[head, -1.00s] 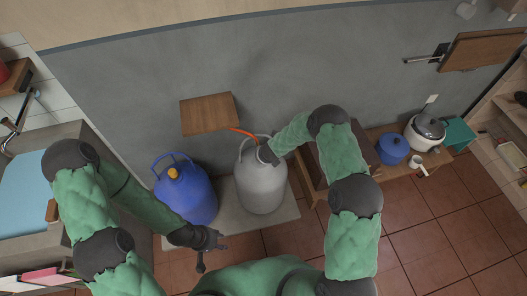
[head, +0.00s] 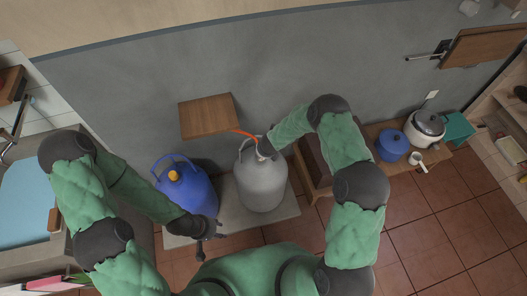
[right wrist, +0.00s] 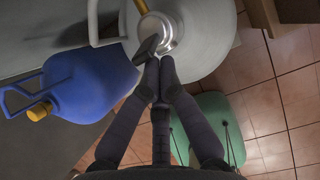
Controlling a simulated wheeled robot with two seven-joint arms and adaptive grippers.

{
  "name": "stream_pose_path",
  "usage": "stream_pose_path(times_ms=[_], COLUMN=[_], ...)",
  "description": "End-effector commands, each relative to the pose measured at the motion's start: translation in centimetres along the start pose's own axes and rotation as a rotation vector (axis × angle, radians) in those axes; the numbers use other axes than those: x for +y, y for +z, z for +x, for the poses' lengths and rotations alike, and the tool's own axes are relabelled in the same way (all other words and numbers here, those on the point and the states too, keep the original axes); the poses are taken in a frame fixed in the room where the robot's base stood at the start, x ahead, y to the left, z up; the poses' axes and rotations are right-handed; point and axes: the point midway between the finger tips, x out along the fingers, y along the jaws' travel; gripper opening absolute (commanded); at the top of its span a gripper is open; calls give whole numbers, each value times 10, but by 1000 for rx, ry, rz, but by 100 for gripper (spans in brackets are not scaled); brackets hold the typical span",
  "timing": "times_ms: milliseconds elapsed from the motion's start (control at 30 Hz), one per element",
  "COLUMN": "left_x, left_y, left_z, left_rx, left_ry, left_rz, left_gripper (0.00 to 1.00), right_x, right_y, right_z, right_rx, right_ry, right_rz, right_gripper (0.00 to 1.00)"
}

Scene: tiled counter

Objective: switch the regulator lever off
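The grey gas cylinder (head: 262,188) stands upright beside the wall. An orange hose (head: 242,132) runs to its top. In the right wrist view, the cylinder's round metal valve fitting (right wrist: 155,36) shows, with a dark lever (right wrist: 146,49) at its lower left. My right gripper (right wrist: 160,63) has its fingertips together right at the lever's lower end; I cannot tell whether they touch it. Nothing shows between them. In the head view, the lever is mostly hidden by my right gripper (head: 265,150). My left gripper (head: 212,246) is open and empty, low in front of the blue cylinder (head: 190,192).
Both cylinders stand on a pale slab (head: 285,212). A wooden shelf (head: 207,115) juts from the wall above them. At right, a low bench carries a blue pot (head: 392,147) and a rice cooker (head: 425,128). A sink counter (head: 30,205) is at left. Tiled floor is open at right.

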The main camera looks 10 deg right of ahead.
Motion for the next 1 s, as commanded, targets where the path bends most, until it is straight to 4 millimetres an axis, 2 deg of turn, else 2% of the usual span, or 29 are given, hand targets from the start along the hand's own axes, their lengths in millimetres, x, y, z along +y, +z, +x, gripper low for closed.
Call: stream_pose_path(times_ms=[233,600,1000], left_x=[0,4,4], left_y=[1,1,1], left_z=[-1,-11,-10], left_rx=[-1,-1,-1], left_ry=[0,0,0], left_rz=[0,0,0], left_gripper=[40,40,40], right_x=[0,0,0], right_y=[0,6,6], right_z=[-1,-14,-14], right_rx=[1,1,1], right_ry=[0,0,0], right_rz=[-1,-2,-1], right_gripper=[0,0,0])
